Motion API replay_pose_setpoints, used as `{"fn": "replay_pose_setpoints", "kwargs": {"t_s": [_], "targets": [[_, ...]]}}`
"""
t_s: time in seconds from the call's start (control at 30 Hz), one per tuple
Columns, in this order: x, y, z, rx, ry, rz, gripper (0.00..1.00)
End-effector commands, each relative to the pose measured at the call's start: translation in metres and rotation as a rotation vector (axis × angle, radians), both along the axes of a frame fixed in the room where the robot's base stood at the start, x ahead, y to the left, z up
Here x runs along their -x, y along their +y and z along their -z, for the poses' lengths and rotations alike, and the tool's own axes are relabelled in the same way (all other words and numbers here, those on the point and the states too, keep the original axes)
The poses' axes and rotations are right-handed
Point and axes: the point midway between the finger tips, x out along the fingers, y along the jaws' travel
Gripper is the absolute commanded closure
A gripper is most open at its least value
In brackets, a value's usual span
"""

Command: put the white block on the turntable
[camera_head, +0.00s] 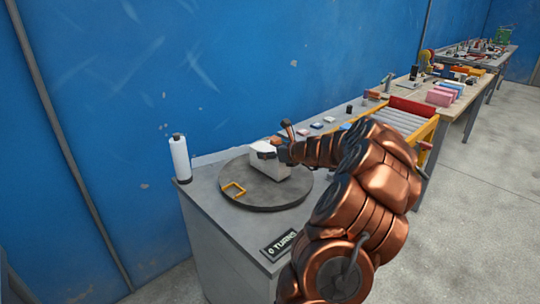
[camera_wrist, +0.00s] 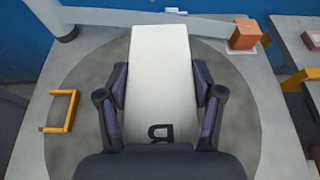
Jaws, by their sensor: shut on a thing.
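The white block (camera_head: 268,161) is over the round grey turntable (camera_head: 283,201) in the head view. I cannot tell whether it rests on the turntable or hangs just above it. In the wrist view the white block (camera_wrist: 160,75) is long and bears a dark letter at its near end. My gripper (camera_head: 268,150) is shut on the block. In the wrist view its fingers (camera_wrist: 160,95) press on both sides of the block. The turntable (camera_wrist: 75,125) spreads around and beneath the block there, and the block hides its middle.
A white bottle (camera_head: 180,158) stands at the bench's back left corner. An orange-brown block (camera_wrist: 244,35) is at the back right. A sign (camera_head: 281,244) sits at the front edge.

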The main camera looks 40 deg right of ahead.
Motion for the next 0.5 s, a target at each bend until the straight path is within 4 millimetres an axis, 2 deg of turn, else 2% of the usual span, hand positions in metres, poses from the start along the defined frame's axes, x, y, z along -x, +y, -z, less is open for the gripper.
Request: {"fn": "replay_pose_setpoints", "kwargs": {"t_s": [0.1,0.5], "targets": [[0.0002,-0.0003,0.0074,0.0,-0.003,0.001,1.0],[0.0004,-0.0005,0.0105,0.0,-0.003,0.001,1.0]]}}
